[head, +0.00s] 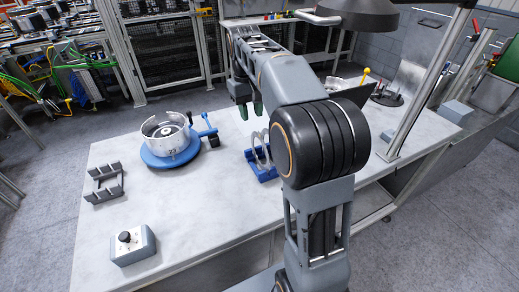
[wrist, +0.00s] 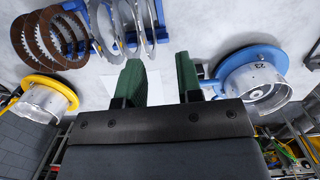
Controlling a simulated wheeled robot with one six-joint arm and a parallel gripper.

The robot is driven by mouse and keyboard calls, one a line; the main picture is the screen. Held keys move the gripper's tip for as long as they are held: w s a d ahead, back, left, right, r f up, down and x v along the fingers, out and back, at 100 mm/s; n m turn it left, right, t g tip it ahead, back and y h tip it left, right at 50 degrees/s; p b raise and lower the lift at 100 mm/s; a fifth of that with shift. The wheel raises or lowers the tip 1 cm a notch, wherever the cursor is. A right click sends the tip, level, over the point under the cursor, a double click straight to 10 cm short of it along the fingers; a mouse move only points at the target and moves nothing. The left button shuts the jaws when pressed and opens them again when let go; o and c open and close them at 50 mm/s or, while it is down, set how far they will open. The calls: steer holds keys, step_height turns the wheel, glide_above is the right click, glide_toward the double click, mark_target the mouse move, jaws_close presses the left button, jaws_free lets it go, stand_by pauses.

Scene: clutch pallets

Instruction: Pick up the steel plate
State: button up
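Several thin steel plates (wrist: 103,28) stand upright in a blue rack (wrist: 128,38) at the top of the wrist view. In the head view they show as pale rings (head: 258,148) in the blue rack (head: 263,172) on the table, partly hidden by my arm. My gripper (wrist: 160,62) has two green fingers spread apart with nothing between them. In the head view my gripper (head: 250,108) hangs above the table, behind the rack and apart from it.
Brown friction plates (wrist: 38,43) stand left of the steel plates in the wrist view. A blue fixture (head: 148,157) holds a metal drum marked 23. A yellow fixture (wrist: 45,82) holds another drum. A grey stand (head: 103,182) and a knob box (head: 132,244) are on the table's left.

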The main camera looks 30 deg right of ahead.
mark_target(261, 137)
steer(key=w+d+g, duration=0.2)
steer(key=w+d, duration=0.2)
steer(key=x, duration=0.2)
steer(key=b+x, duration=0.1)
steer(key=x, duration=0.3)
steer(key=shift+w+a+f+b, duration=0.15)
steer(key=shift+a+f+b, duration=0.1)
steer(key=shift+b, duration=0.05)
steer(key=shift+x, duration=3.25)
steer(key=shift+a, duration=0.1)
jaws_close()
